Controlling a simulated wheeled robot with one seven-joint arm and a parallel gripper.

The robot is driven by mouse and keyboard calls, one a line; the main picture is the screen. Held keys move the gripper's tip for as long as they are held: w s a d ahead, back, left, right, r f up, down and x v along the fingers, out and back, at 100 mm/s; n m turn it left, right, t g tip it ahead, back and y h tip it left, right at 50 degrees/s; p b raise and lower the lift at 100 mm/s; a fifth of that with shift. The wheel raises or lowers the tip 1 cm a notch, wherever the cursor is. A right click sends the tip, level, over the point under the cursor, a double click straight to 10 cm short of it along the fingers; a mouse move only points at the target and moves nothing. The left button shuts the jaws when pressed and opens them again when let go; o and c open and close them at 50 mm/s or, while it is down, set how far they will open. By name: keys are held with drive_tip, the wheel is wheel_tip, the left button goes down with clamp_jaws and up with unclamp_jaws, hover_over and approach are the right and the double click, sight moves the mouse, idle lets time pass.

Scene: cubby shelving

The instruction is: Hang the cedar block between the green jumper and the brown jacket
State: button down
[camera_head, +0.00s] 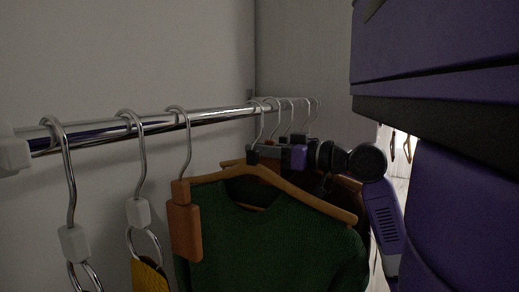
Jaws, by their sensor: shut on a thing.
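The cedar block (184,230) is orange-brown and hangs by its own metal hook from the rail, at the left of the green jumper (255,245). The green jumper hangs on a wooden hanger (305,196). A dark brown garment, seemingly the brown jacket (352,188), shows only in part behind the jumper's right shoulder. My gripper (268,152) is just under the rail at the top of the jumper's hanger, among the hooks. It appears shut on the neck of that hanger; its fingertips are small and partly hidden. It is apart from the cedar block.
The chrome rail (215,115) runs from the left bracket (12,150) to the back wall. Two hooks with white tags (74,243) and rings hang at left, one with a yellow cloth (148,276). Several hooks crowd together at the far end. My purple arm fills the right side.

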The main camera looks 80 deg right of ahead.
drive_tip(key=c, duration=1.3)
unclamp_jaws()
drive_tip(key=shift+b+v, duration=1.25)
drive_tip(key=shift+v, duration=2.65)
drive_tip(key=shift+s, duration=0.15)
